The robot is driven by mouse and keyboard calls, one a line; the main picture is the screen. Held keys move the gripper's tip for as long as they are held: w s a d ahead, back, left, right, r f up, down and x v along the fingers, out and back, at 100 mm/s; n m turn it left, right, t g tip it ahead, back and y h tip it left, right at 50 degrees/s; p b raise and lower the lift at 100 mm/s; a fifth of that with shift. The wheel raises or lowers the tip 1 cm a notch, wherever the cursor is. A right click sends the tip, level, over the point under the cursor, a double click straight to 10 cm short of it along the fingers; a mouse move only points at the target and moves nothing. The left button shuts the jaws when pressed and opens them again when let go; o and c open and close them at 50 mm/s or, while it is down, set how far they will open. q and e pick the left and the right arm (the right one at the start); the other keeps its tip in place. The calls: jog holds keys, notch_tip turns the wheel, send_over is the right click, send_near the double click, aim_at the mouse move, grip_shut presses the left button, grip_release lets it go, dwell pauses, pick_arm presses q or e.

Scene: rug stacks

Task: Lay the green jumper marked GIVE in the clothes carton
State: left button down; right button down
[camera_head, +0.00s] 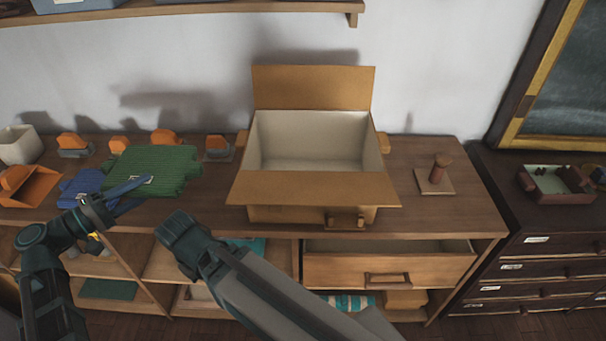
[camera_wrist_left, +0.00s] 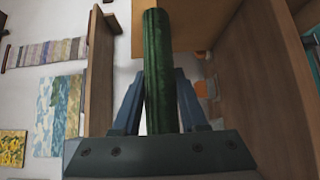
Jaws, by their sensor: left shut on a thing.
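The green jumper (camera_head: 160,165), folded flat with a small pale label, is held above the left part of the cabinet top. The label's lettering is too small to read. My left gripper (camera_head: 135,188) is shut on its near edge; in the left wrist view the jumper (camera_wrist_left: 160,70) shows edge-on between the two fingers. The clothes carton (camera_head: 315,190) stands to the right of the jumper with its flaps open. Its visible pale inside looks empty. My right arm reaches in from the bottom, but its gripper fingers do not show.
A blue folded garment (camera_head: 80,186) lies left of the jumper. Several orange-and-grey objects (camera_head: 75,145) line the back, and an orange tray (camera_head: 30,186) sits far left. A wooden peg stand (camera_head: 435,178) is right of the carton. A drawer (camera_head: 390,270) below stands partly open.

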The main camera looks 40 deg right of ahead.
notch_tip(320, 180, up, 29)
jog(key=p, duration=2.6)
jog(key=shift+p, duration=0.35)
